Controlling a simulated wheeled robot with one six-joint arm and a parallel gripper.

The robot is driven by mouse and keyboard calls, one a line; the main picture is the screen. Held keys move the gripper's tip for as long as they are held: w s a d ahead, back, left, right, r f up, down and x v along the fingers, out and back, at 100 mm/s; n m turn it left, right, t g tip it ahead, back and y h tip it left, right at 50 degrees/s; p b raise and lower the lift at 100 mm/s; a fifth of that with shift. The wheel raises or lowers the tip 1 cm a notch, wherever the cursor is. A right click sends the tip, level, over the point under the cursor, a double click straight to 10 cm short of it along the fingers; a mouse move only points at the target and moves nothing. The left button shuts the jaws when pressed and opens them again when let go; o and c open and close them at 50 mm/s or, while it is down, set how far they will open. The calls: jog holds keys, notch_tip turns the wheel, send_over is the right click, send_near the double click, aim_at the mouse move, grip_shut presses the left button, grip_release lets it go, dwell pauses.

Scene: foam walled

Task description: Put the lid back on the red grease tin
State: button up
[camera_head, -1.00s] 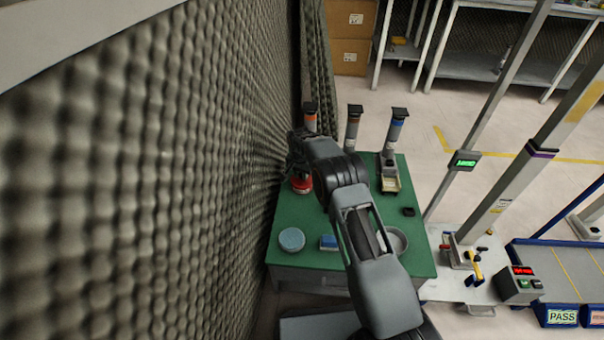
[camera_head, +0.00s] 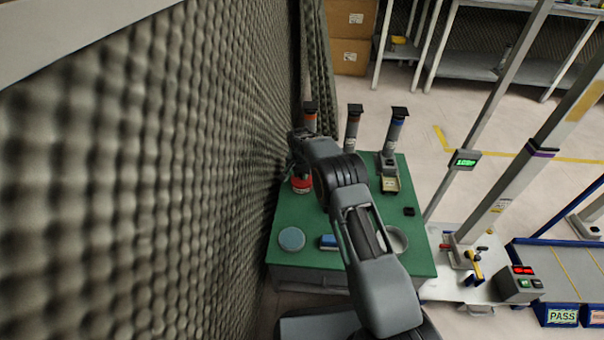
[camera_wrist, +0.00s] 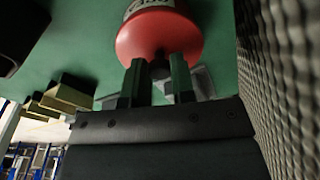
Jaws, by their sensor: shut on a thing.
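The red grease tin (camera_head: 302,185) stands on the green table top near the foam wall, under my gripper (camera_head: 298,163), which the arm partly hides in the head view. In the wrist view, a red rounded body (camera_wrist: 155,35) with a white label at its top edge lies just beyond the fingers. My gripper (camera_wrist: 160,80) is shut on a small dark knob (camera_wrist: 160,68) at the near end of this red body. The knob appears to belong to the lid. I cannot tell whether the lid is seated on the tin or held just above it.
The foam wall (camera_head: 150,180) rises close on the left. The green table (camera_head: 310,267) carries a pale blue round piece (camera_head: 292,239), a blue block (camera_head: 328,242), a grey dish (camera_head: 400,240), a small black block (camera_head: 409,211) and upright tubes (camera_head: 395,130) at the back.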

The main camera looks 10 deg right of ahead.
dwell(0.4)
jog(key=o, duration=1)
jog(key=shift+o, duration=0.3)
jog(key=o, duration=0.4)
jog(key=shift+r, duration=0.1)
jog(key=shift+r+p, duration=2.2)
jog(key=shift+r, duration=1.25)
jog(key=shift+c, duration=0.4)
